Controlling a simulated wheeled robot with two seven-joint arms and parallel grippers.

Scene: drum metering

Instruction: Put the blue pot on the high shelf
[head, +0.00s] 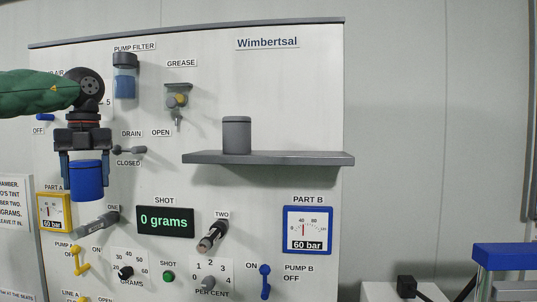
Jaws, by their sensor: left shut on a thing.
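The blue pot (86,182) hangs upright in my left gripper (85,178), in front of the panel at the left of the head view. The gripper points down and its two fingers are shut on the pot's sides. The high shelf (270,159) is a grey ledge on the panel, to the right of the pot and slightly higher. A grey pot (237,137) stands on the shelf, left of its middle. My right gripper is not in view.
The shelf's right part is bare. A drain lever (130,150) and the lever marked ONE (98,223) stick out near the held pot. The lever marked TWO (212,237) is below the shelf. A shot display (165,221) reads 0 grams.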

